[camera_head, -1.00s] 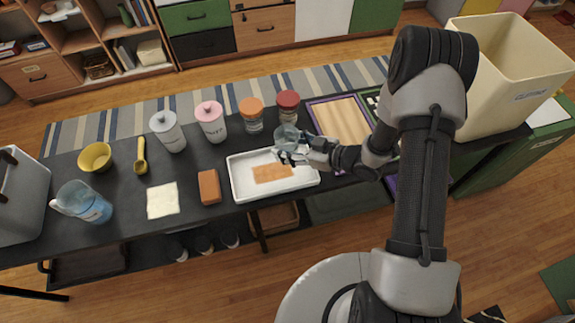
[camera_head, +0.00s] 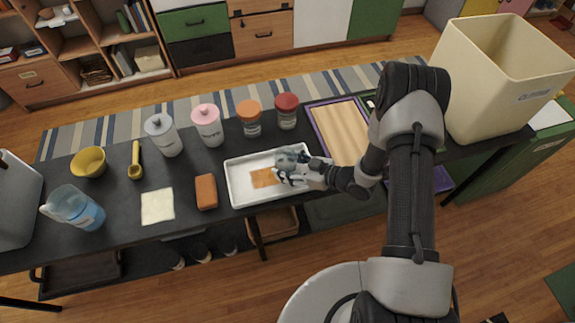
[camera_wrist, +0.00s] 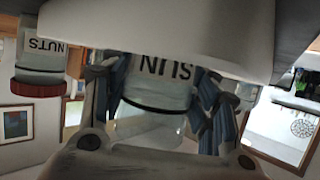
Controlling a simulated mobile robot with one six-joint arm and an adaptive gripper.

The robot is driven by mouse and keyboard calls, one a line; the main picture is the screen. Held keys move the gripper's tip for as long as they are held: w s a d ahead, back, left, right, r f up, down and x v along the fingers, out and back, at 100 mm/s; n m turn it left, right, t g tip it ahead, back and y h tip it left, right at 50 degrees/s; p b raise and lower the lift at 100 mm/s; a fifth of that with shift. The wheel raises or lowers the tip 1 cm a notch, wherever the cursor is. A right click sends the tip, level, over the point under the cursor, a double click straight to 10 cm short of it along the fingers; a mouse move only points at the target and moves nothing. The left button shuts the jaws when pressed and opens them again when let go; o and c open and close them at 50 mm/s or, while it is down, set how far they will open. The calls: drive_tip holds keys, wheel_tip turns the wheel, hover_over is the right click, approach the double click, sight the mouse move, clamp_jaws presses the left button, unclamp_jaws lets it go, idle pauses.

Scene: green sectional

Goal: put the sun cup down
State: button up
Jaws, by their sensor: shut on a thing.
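The sun cup is a clear glass cup (camera_head: 286,158) with a dark band and the letters SUN; it also shows in the wrist view (camera_wrist: 158,90). My gripper (camera_head: 292,174) is shut on it, with fingers on both sides in the wrist view (camera_wrist: 160,108). The cup is over the right part of the white tray (camera_head: 235,187). In the wrist view, which is upside down, a white edge (camera_wrist: 200,25) hides the cup's base. I cannot tell whether the base touches the tray. An orange-brown sheet (camera_head: 263,178) lies in the tray, left of the cup.
Jars with orange (camera_head: 249,109) and red (camera_head: 287,103) lids stand behind the tray. A brown block (camera_head: 206,192) is left of it. A wooden board (camera_head: 340,130) lies to the right. Further left are a pitcher (camera_head: 75,208) and a yellow bowl (camera_head: 89,162).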

drive_tip(key=o, duration=1.1)
drive_tip(key=shift+f, duration=0.1)
